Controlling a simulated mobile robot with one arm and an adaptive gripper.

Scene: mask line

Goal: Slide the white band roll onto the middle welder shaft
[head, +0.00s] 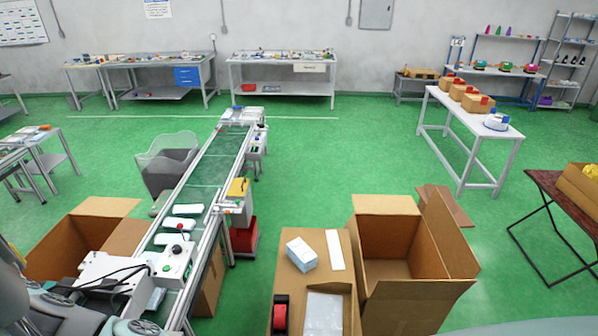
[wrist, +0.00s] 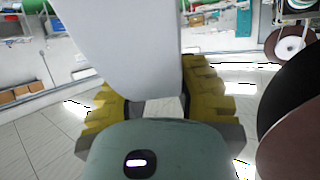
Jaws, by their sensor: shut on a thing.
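In the wrist view, my gripper (wrist: 155,105) has yellow ridged fingers shut on a large, smooth white piece, which I take to be the white band roll (wrist: 125,45). It fills the upper middle, and its top is cut off by the frame edge. Whether it has a core hole cannot be seen from here. The middle welder shaft cannot be made out in either view. My gripper is not clearly seen in the head view.
At the right of the wrist view, a large black disc (wrist: 290,90) and a brown disc (wrist: 298,140) are close by. A smaller white roll-like thing (wrist: 288,44) is behind them. In the head view, a conveyor (head: 207,170) and open cardboard boxes (head: 385,250) stand on green floor.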

